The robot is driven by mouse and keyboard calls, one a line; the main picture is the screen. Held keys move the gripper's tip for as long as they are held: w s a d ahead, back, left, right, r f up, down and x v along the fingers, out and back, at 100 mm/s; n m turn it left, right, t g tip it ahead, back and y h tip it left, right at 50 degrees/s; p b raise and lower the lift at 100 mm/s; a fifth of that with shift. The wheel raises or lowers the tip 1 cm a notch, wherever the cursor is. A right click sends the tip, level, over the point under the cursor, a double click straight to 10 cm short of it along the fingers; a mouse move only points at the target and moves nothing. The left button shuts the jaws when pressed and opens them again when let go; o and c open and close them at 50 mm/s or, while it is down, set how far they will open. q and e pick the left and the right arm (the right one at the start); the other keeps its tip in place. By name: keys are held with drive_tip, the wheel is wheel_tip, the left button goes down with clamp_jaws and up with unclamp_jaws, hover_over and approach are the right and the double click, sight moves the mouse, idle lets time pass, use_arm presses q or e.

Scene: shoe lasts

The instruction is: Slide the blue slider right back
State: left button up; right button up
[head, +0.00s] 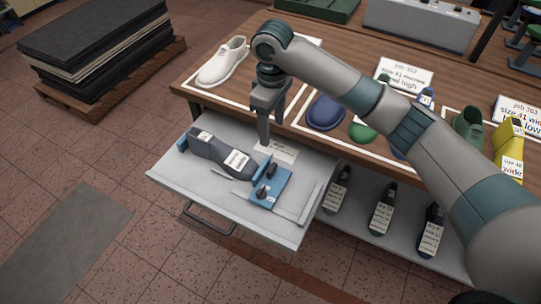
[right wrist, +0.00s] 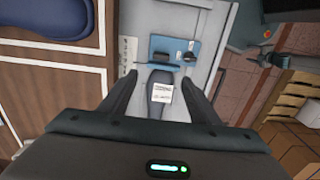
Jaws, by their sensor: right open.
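The blue slider (head: 269,188) is a flat blue plate with dark knobs on it. It sits in the open grey drawer (head: 165,171), at the right end of a dark grey shoe last (head: 205,147) with white labels. The slider also shows in the right wrist view (right wrist: 172,47), beyond the last's end. A small blue stop (head: 183,143) is at the last's other end. My right gripper (head: 270,122) is open and empty, pointing down above the drawer's back part. In the right wrist view its fingers (right wrist: 160,95) appear on either side of the last, apart from the slider.
A white card (head: 279,151) lies behind the slider. The wooden bench (head: 190,77) behind holds a white last (head: 223,62), coloured lasts and job cards. Dark lasts (head: 383,208) stand on a shelf right of the drawer. Stacked dark sheets (head: 95,40) are at the left.

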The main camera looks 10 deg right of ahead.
drive_tip(key=p, duration=0.4)
approach(272, 167)
wheel_tip(272, 167, down, 8)
drive_tip(key=shift+s+r, duration=0.1)
drive_tip(key=shift+r, duration=0.1)
use_arm(q)
drive_tip(key=shift+s+r, duration=0.65)
drive_tip(key=shift+r, duration=0.3)
drive_tip(key=shift+s+r, duration=0.6)
drive_tip(key=shift+r, duration=0.3)
use_arm(e)
drive_tip(key=shift+f, duration=0.7)
drive_tip(key=c, duration=1.4)
clamp_jaws()
